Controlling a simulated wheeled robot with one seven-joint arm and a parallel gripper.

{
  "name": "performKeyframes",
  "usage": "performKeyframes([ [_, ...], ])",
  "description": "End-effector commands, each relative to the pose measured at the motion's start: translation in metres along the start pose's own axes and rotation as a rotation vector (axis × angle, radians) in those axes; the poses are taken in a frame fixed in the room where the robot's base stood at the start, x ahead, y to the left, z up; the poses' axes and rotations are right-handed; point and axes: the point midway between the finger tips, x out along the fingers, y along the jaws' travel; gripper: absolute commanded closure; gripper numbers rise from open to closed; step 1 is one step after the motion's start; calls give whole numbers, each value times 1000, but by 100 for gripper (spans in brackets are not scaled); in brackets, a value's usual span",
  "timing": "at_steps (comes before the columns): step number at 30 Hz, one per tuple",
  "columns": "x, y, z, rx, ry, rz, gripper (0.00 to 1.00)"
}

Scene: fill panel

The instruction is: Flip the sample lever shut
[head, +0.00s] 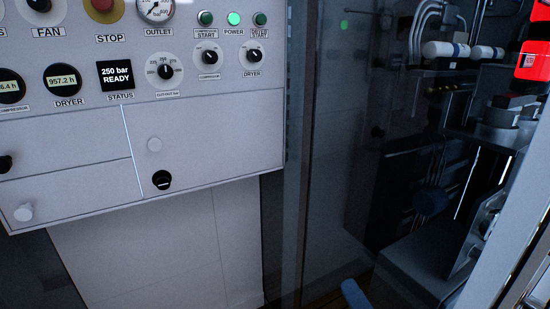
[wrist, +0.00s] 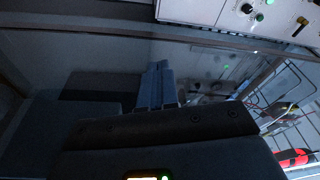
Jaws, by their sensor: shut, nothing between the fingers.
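I cannot make out a lever labelled as the sample lever in either view. In the head view, the grey control panel (head: 70,145) fills the upper left. My gripper (wrist: 160,86) shows its blue fingers together in the wrist view, with nothing between them. What looks like a blue fingertip (head: 355,293) shows at the bottom of the head view, below and to the right of the panel, apart from it.
A clear pane's upright frame (head: 292,200) stands right of the panel. Behind it is dark machinery with pipes and a red unit (head: 535,60).

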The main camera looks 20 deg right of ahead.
Motion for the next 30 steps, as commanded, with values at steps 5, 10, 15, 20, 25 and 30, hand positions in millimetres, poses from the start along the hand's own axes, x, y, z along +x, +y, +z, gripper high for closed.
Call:
performKeyframes([
  [5,60,-16,-7,212,11,-69,100],
  [10,113,-40,-15,418,4,-133,100],
  [15,164,-72,-26,624,-18,-201,100],
  [20,209,-109,-37,818,-57,-264,100],
  [25,252,-157,-52,1022,-115,-331,100],
  [30,288,-211,-68,1221,-193,-393,100],
])
